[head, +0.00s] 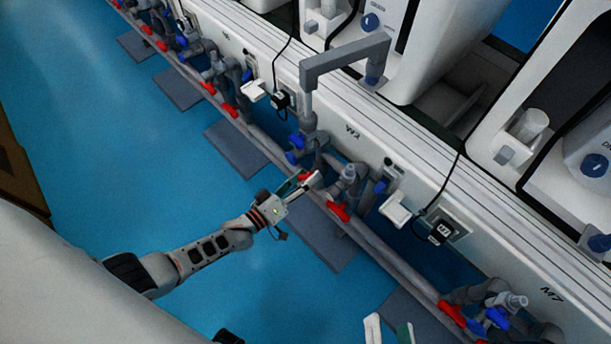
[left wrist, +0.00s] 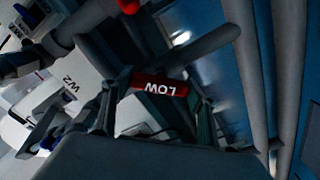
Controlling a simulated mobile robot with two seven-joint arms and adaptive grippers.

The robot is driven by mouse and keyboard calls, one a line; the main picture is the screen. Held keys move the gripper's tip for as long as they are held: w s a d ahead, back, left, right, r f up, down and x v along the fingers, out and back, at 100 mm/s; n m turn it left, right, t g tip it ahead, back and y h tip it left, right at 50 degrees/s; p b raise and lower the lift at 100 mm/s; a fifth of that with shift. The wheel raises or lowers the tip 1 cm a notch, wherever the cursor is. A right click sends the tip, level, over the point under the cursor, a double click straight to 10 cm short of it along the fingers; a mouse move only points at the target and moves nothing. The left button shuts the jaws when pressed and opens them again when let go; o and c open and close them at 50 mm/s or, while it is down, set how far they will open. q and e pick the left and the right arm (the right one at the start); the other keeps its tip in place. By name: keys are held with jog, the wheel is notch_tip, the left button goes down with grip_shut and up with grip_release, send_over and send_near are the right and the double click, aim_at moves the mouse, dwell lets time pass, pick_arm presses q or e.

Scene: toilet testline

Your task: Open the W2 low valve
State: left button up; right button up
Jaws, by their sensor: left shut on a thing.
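The W2 label (head: 352,131) is on the white panel; it also shows in the left wrist view (left wrist: 70,88). The red LOW valve handle (left wrist: 160,88) lies between the fingers of my left gripper (left wrist: 155,110) in the left wrist view. In the head view my left gripper (head: 306,185) reaches the pipe below the W2 label, shut on the red handle (head: 303,177), which is mostly covered. Another red handle (head: 338,211) sits just right of it on the same pipe. My right gripper (head: 388,330) shows only its fingertips at the bottom edge, spread apart and empty.
Blue valve handles (head: 293,157) sit close behind my left gripper. A grey elbow pipe (head: 340,62) rises above them. A long grey pipe (head: 385,258) runs diagonally along the panel. The blue floor (head: 110,150) at left is clear.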

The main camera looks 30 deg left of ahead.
pick_arm(q)
jog(key=n, duration=0.5)
jog(key=shift+f, duration=0.1)
jog(key=shift+n+b, duration=0.35)
jog(key=shift+n, duration=1.25)
pick_arm(e)
jog(key=shift+s+a+m, duration=0.2)
jog(key=shift+a+m, duration=0.25)
jog(key=shift+m, duration=0.05)
pick_arm(q)
jog(key=o, duration=1.1)
pick_arm(e)
jog(key=shift+d, duration=0.1)
jog(key=shift+w, duration=0.1)
pick_arm(q)
jog(key=shift+s, duration=0.1)
jog(key=v, duration=1.2)
pick_arm(e)
jog(key=shift+r, duration=0.1)
